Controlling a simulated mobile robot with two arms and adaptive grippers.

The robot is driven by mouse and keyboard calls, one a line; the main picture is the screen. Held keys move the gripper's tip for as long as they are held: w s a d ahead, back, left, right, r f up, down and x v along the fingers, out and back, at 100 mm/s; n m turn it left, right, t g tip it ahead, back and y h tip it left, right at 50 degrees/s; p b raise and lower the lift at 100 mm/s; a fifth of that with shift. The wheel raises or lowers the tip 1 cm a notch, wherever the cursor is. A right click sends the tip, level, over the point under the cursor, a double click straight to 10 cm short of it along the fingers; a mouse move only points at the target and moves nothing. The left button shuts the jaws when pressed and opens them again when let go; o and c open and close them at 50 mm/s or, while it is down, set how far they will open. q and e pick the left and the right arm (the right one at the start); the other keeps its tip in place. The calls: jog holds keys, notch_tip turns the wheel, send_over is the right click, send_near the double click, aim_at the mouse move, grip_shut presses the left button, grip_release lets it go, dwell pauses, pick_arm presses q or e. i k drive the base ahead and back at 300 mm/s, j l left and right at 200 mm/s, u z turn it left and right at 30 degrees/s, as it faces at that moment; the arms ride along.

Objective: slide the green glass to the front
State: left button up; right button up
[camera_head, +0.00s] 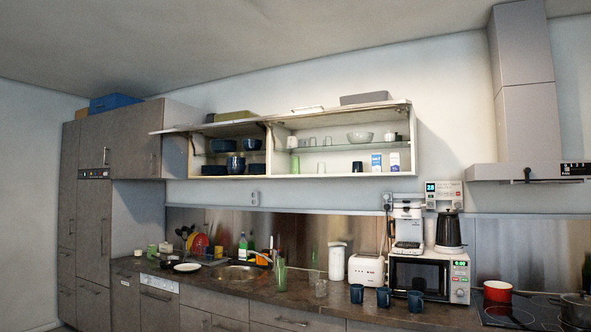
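A tall, clear green glass vessel (281,275) stands upright on the dark counter (250,289), right of the sink. A smaller green glass (294,164) stands on the lower board of the wall cabinet (345,176), near the left end of its right compartment. The cabinet's flaps are lifted open. Neither of my grippers is in view.
Beside the green vessel stand a clear glass (320,287), a white toaster (367,269) and several dark blue mugs (384,297). A microwave (428,276) is further right. The raised flap (345,107) juts out above the cabinet opening.

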aim_at(296, 160)
jog(key=i+l+z, duration=0.1)
jog(key=i+l, duration=0.5)
jog(key=i+l+z, duration=0.15)
jog(key=i+l, duration=0.4)
jog(key=i, duration=0.15)
jog(key=i+j+z, duration=0.2)
jog(key=i+j, duration=0.4)
jog(key=i+j+z, duration=0.25)
jog(key=i+j, duration=0.35)
jog(key=i+j+z, duration=0.15)
jog(key=j, duration=1.15)
jog(key=i+j+z, duration=0.15)
jog(key=j, duration=1.1)
jog(key=k, duration=0.05)
